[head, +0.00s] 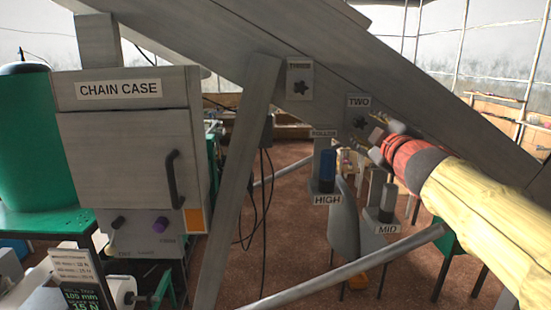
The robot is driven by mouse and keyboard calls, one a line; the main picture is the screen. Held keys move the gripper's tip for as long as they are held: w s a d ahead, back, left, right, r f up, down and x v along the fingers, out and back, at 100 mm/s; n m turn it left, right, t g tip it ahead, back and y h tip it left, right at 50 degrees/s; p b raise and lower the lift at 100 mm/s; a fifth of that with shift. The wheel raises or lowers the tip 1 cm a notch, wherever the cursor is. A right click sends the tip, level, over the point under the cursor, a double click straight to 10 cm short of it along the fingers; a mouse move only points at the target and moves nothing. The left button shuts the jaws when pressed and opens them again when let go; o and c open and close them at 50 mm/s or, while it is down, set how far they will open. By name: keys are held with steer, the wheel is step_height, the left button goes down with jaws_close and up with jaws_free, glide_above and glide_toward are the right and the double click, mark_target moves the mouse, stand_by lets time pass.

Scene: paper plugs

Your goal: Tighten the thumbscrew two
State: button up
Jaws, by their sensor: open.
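The plate labelled TWO (359,103) is on the sloping grey beam, right of the centre in the head view. A dark star-shaped thumbscrew (360,122) sits just under that label. My gripper (378,142) is at the end of my red and yellow-sleeved arm, close to the lower right of this thumbscrew. It is open, and its fingers are small and partly hidden by my wrist. I cannot tell whether a finger touches the thumbscrew. A similar thumbscrew (301,88) on the plate labelled THREE is further up left on the beam.
A CHAIN CASE box (120,140) with a dark handle stands at the left. A grey post (240,180) and a low bar (345,268) cross the foreground. HIGH (327,170) and MID (387,203) cylinders stand below the beam. A readout panel (83,298) is at lower left.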

mark_target(362, 125)
steer(key=shift+w, duration=0.1)
stand_by(0.3)
steer(key=shift+w, duration=1.95)
steer(key=shift+c, duration=1.2)
steer(key=c, duration=0.9)
steer(key=shift+o, duration=0.2)
steer(key=shift+f, duration=0.1)
jaws_close()
steer(key=shift+m, duration=0.4)
steer(key=shift+m+p, duration=0.9)
steer(key=shift+m, duration=0.5)
